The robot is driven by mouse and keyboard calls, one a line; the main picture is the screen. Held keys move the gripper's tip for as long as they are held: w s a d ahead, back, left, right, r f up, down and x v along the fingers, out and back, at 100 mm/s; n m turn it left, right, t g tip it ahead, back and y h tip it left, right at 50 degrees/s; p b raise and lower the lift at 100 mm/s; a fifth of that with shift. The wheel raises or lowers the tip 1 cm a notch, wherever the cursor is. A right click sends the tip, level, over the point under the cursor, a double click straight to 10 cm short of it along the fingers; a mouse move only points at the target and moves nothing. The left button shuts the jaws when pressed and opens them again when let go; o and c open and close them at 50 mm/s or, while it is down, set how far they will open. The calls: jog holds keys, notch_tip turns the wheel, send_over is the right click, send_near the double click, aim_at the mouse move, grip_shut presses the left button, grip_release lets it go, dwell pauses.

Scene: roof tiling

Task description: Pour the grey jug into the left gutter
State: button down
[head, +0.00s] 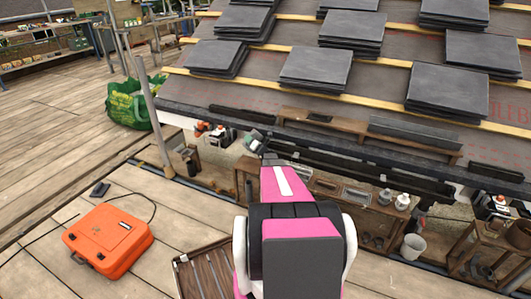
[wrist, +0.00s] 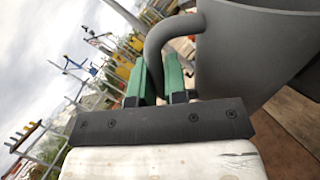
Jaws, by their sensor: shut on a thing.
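The grey jug (wrist: 245,50) fills the upper right of the wrist view, with its curved handle at its left side. My gripper (wrist: 156,76) has its green fingers shut on that handle. The jug's mouth and contents are out of sight. In the head view my gripper (head: 258,141) is at the roof's lower edge, beyond my pink arm, and the jug cannot be made out clearly there. A dark gutter-like strip (head: 190,108) runs along the eave to the left of my gripper. I cannot tell where the left gutter ends.
Stacks of slates (head: 316,68) lie on the battens of the roof. Wooden benches below the eave hold pots and tools, with a white bucket (head: 413,246) at the right. An orange case (head: 108,237) and a green bag (head: 129,107) stand on the planks at the left.

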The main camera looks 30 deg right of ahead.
aim_at(255, 134)
jog(key=shift+d+r+m+t+h, duration=0.15)
jog(key=shift+d+m+h, duration=0.1)
jog(key=shift+m, duration=0.55)
jog(key=shift+d+f+m+t+h, duration=0.15)
jog(key=shift+d+m+h, duration=0.1)
jog(key=shift+m, duration=0.55)
jog(key=shift+d+r+m, duration=0.15)
jog(key=shift+d+m, duration=0.05)
jog(key=shift+m, duration=0.3)
jog(key=shift+w+d+r+m+t+h, duration=0.1)
jog(key=shift+d+r+m+t+h, duration=0.35)
jog(key=shift+m, duration=0.25)
jog(key=shift+d+r+m, duration=0.1)
jog(key=shift+r+m, duration=0.2)
jog(key=shift+m, duration=0.1)
jog(key=shift+d, duration=0.15)
jog(key=shift+s+d+m+h, duration=0.25)
jog(key=shift+s+m+h, duration=0.1)
jog(key=shift+s+m, duration=0.3)
jog(key=shift+s+d+f+m, duration=0.1)
jog(key=shift+s+d+m, duration=0.05)
jog(key=shift+d+m, duration=0.2)
jog(key=shift+d+h, duration=0.15)
jog(key=shift+h, duration=0.25)
